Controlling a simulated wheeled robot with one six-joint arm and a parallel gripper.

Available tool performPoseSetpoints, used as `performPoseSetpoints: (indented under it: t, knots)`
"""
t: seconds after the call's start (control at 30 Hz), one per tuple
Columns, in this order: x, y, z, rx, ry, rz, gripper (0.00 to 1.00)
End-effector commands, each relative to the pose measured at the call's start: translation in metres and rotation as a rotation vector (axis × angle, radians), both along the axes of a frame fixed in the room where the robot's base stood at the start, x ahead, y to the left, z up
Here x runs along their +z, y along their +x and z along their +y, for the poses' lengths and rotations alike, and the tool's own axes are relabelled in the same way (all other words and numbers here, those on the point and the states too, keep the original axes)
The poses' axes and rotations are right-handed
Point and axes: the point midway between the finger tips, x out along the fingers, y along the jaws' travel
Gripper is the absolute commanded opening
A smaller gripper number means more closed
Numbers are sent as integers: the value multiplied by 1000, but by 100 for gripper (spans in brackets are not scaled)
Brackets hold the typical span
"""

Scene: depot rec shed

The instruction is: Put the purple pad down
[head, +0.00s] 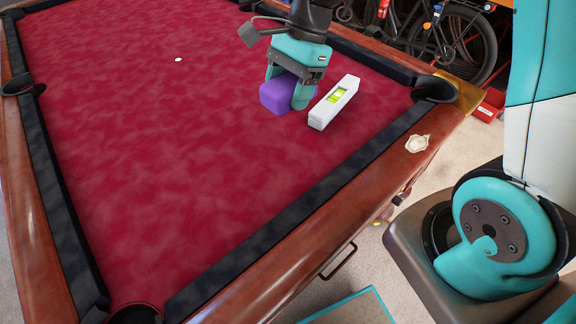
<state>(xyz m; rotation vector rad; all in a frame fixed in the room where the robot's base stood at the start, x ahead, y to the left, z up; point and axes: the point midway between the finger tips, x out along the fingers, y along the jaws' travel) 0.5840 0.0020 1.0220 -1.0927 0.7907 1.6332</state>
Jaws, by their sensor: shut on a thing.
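The purple pad (277,97) is a small block with rounded edges, in the head view at the upper middle. My gripper (290,90) is teal, points down over the red cloth and is shut on the purple pad. One finger shows at the pad's right side; the other is mostly hidden. The pad is at or just above the cloth; I cannot tell whether it touches. The red pool table bed (170,150) spreads below it.
A white spirit level (334,103) with a yellow-green vial lies on the cloth just right of my gripper. Dark cushions and wooden rails (290,262) edge the table. A small white spot (178,59) lies at the upper left. The cloth left and front is clear.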

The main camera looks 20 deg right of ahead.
Motion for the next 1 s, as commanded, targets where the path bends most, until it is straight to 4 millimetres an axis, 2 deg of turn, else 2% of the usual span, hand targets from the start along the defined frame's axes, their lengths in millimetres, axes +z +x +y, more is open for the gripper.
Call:
performPoseSetpoints:
  t: [0.3,0.5,1.0]
  knots:
    - [-87,-2,0,0,-2,11,38]
    - [-134,-1,0,0,-2,7,38]
    - [-190,0,0,1,-2,4,38]
